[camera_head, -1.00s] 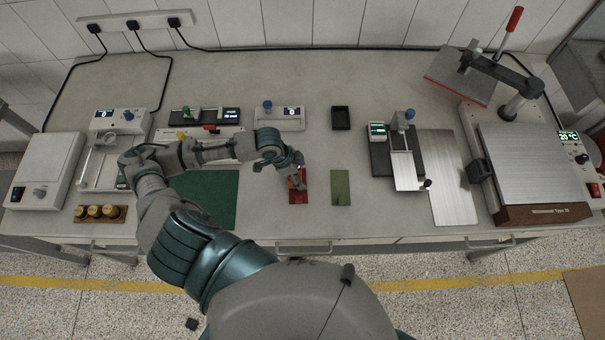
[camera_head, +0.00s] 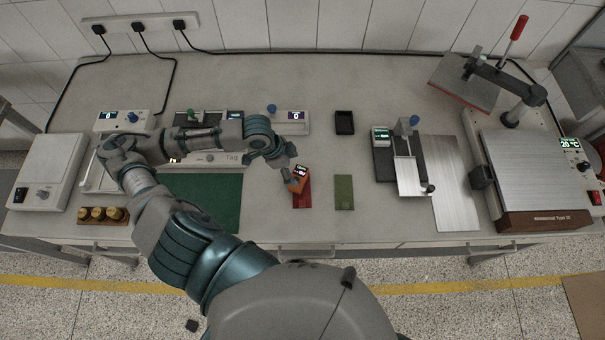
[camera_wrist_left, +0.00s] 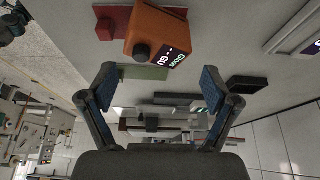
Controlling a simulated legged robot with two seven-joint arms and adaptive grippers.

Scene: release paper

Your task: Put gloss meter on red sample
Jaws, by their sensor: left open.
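The gloss meter (camera_head: 297,178) is a small orange box with a dark screen. It stands over the upper part of the red sample (camera_head: 303,200), tilted in the head view; whether all of its base touches the sample I cannot tell. The left wrist view shows the meter (camera_wrist_left: 157,36) with its black knob and lit screen, and part of the red sample (camera_wrist_left: 108,20) beside it. My left gripper (camera_head: 284,172) is at the meter's upper left. In the left wrist view, the gripper (camera_wrist_left: 160,75) has its fingers wide apart, with nothing held between them. My right gripper is out of view.
A green sample (camera_head: 344,192) lies right of the red one. A green mat (camera_head: 215,200) lies left, partly under my arm. A black tray (camera_head: 344,122) stands behind the samples, and a coating device (camera_head: 408,165) to the right. Bare table separates them.

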